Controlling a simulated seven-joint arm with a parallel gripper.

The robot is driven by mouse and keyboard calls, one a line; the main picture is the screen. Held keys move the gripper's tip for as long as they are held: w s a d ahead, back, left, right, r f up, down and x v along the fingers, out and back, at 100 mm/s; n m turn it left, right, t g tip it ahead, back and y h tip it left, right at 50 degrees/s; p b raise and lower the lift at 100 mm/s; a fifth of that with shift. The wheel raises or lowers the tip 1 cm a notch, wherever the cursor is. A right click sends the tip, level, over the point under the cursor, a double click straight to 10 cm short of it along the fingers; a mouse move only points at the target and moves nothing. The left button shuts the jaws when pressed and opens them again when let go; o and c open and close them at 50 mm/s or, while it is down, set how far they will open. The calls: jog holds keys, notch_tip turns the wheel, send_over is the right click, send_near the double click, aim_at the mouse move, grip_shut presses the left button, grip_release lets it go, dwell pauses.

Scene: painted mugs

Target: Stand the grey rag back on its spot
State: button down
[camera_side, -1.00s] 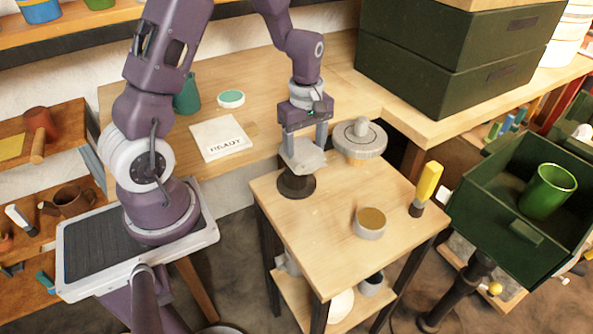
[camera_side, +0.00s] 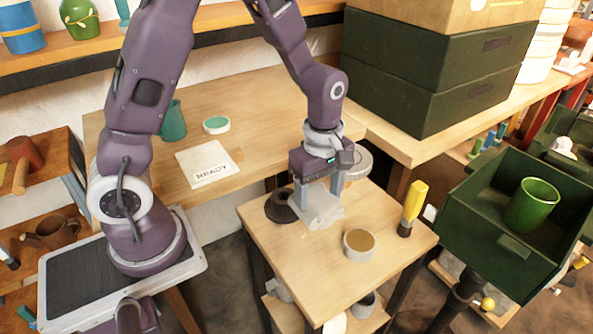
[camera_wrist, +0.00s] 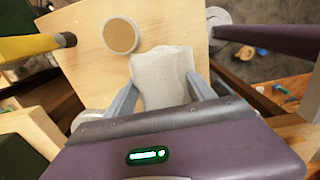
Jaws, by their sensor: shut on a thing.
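The grey rag (camera_side: 320,210) is a pale, crumpled cloth at the small wooden table's back edge. My gripper (camera_side: 320,192) is shut on it from above, one finger at each side. I cannot tell whether its lower edge touches the tabletop. In the wrist view the rag (camera_wrist: 163,75) hangs between the fingers of my gripper (camera_wrist: 163,92). A dark round base with a raised middle (camera_side: 279,206) stands just left of the rag. In the side view the rag partly overlaps its right edge.
A round tin with a brown top (camera_side: 359,245) and a yellow-handled brush (camera_side: 414,205) stand on the small table (camera_side: 300,255). A grey round turntable (camera_side: 362,162) is behind my gripper. A green crate (camera_side: 480,235) holding a green mug (camera_side: 532,204) is at the right.

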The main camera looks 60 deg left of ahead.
send_over(324, 282)
jog(key=f, duration=0.2)
jog(key=shift+f, duration=2.95)
jog(key=shift+f, duration=1)
jog(key=shift+c, duration=1.3)
grip_release()
